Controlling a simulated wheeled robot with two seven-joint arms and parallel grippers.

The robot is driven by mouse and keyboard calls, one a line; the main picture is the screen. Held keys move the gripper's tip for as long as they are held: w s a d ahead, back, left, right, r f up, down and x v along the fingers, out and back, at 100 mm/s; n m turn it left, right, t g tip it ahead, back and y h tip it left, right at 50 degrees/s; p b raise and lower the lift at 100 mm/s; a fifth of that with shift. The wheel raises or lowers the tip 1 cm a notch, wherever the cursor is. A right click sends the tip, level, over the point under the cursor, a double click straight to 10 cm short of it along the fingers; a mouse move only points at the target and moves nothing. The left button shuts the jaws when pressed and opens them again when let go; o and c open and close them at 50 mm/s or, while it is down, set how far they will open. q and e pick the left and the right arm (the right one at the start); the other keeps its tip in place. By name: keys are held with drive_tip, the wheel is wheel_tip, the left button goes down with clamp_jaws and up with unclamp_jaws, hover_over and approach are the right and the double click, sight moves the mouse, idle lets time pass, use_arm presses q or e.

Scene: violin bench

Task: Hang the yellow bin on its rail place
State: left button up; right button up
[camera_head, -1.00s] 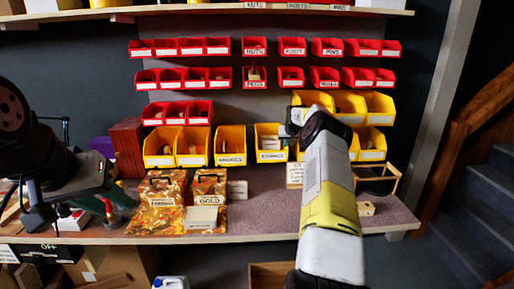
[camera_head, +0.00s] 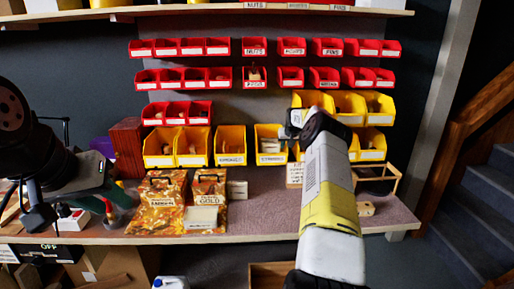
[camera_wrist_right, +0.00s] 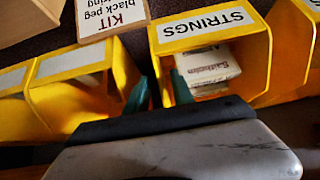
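Several yellow bins hang in two rows at the back; which one the task means I cannot tell. The yellow bin labelled STRINGS (camera_head: 262,133) holds pale packets and hangs in the lower row. It also shows upside down in the right wrist view (camera_wrist_right: 157,40). My right gripper (camera_head: 294,122) is at this bin's right side. In the right wrist view the gripper's greenish fingertips (camera_wrist_right: 160,92) stand apart, with the bin's side wall between them. Whether they touch it is unclear. My arm partly hides the neighbouring bins.
Rows of red bins (camera_head: 254,76) hang above. Camouflage-patterned boxes (camera_head: 162,190) and a small wooden frame (camera_head: 378,186) stand on the bench (camera_head: 260,222). A white KIT card (camera_head: 295,174) stands below the bins.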

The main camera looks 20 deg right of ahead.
drive_tip(key=s+a+r+n+y, duration=0.1)
drive_tip(key=s+a+r, duration=0.9)
drive_tip(key=s+r, duration=0.15)
drive_tip(key=s+a+r+n, duration=0.1)
drive_tip(key=s+a+r, duration=0.8)
drive_tip(key=s+r, duration=0.3)
drive_tip(key=s+a+y, duration=0.1)
drive_tip(key=s+a, duration=0.3)
drive_tip(key=s, duration=0.7)
drive_tip(key=s+a+f+g+y, duration=0.1)
drive_tip(key=s+a, duration=0.2)
drive_tip(key=s, duration=0.8)
drive_tip(key=s+a+n, duration=0.1)
drive_tip(key=s+a, duration=0.3)
drive_tip(key=s, duration=0.7)
drive_tip(key=shift+s+a+f+y, duration=0.2)
drive_tip(key=shift+a+f+y, duration=0.15)
drive_tip(key=shift+f+y, duration=0.05)
